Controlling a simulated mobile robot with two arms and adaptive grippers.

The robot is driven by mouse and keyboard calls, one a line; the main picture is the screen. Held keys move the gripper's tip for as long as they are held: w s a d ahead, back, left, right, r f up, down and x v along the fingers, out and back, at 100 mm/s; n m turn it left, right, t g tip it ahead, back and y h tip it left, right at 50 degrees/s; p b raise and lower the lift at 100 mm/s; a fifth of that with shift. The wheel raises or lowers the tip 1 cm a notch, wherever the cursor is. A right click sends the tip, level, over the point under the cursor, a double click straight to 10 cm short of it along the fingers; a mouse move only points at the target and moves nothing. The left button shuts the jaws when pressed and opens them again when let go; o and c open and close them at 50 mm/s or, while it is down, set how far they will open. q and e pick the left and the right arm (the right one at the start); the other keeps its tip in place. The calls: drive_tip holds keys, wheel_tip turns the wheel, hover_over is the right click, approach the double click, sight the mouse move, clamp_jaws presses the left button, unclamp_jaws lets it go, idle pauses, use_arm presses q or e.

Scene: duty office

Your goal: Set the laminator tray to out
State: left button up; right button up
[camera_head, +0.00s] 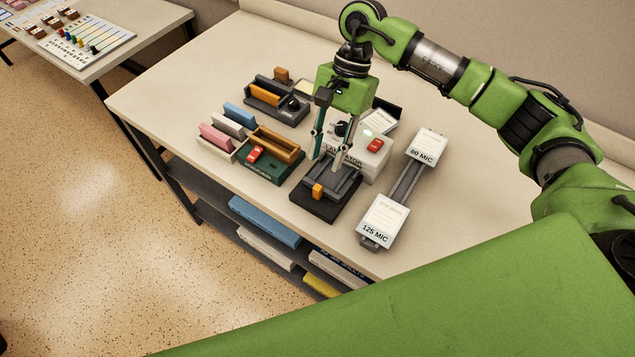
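The laminator (376,161) is a white box with a red switch (375,145) and a dark knob on top, standing on the table. Its dark grey tray (338,196) is in front of it, with an orange tab (318,191) near the front end. My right gripper (328,162) points down over the back of the tray, close to the laminator's front face. Its two fingers are apart, with nothing seen between them; I cannot tell whether they touch the tray. The fingers partly cover the laminator's lettering. My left gripper is not in view.
To the right, a grey rail carries white blocks marked 80 MIC (424,146) and 125 MIC (382,220). To the left stand a green device (272,166) with a red switch, coloured bars, and a dark grey device (277,111). The table's left end is clear.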

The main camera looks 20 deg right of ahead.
sight(318, 187)
drive_tip(key=p+x, duration=0.3)
drive_tip(key=x, duration=0.5)
drive_tip(key=shift+s+a+f, duration=0.1)
drive_tip(key=shift+a+f, duration=0.1)
drive_tip(key=shift+f, duration=0.1)
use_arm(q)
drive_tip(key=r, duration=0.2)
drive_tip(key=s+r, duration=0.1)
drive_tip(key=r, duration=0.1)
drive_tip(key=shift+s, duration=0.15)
use_arm(e)
drive_tip(key=shift+f, duration=0.4)
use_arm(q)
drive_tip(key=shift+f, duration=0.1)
use_arm(e)
clamp_jaws()
